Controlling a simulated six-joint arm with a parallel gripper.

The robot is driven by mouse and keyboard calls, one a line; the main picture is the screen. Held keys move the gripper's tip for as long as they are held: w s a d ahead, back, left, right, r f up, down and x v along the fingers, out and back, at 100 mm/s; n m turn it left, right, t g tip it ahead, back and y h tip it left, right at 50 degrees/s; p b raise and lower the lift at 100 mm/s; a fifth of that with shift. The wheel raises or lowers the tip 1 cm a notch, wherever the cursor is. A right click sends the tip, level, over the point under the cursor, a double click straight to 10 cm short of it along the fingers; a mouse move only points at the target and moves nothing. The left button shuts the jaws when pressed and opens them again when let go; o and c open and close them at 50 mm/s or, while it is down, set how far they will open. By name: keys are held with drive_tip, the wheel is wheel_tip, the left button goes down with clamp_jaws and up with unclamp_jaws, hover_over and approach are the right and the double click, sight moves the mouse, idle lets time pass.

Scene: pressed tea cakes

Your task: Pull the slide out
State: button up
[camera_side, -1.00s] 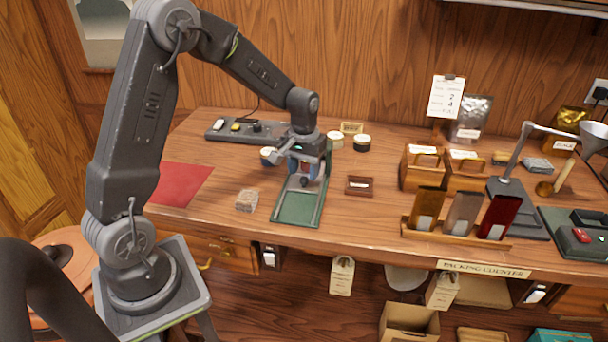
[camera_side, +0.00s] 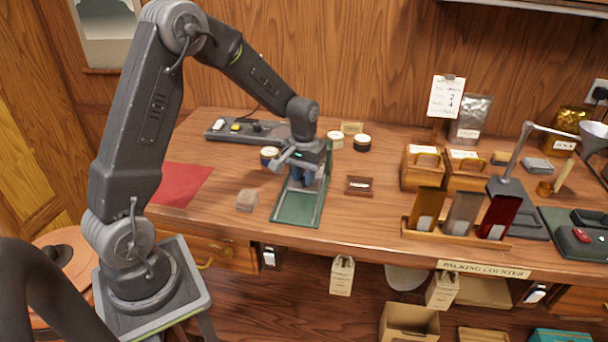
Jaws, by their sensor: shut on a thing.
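A green plate with pale rails (camera_side: 297,208) lies on the wooden counter, its near end toward the front edge. My gripper (camera_side: 301,182) points down over the middle of this plate, between the rails. The far end of the plate is partly hidden behind my wrist.
A small wrapped block (camera_side: 247,200) lies left of the plate, and a brown tray (camera_side: 359,186) to its right. Round tins (camera_side: 362,143) and a grey control strip (camera_side: 245,130) stand behind. The counter in front of the plate is narrow but clear.

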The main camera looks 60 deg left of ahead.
clamp_jaws()
drive_tip(key=s+d, duration=0.7)
drive_tip(key=shift+s+d, duration=0.2)
drive_tip(key=shift+d, duration=0.05)
drive_tip(key=o, duration=0.9)
unclamp_jaws()
drive_tip(key=shift+r, duration=0.1)
wheel_tip(320, 180, up, 14)
drive_tip(key=shift+f, duration=0.15)
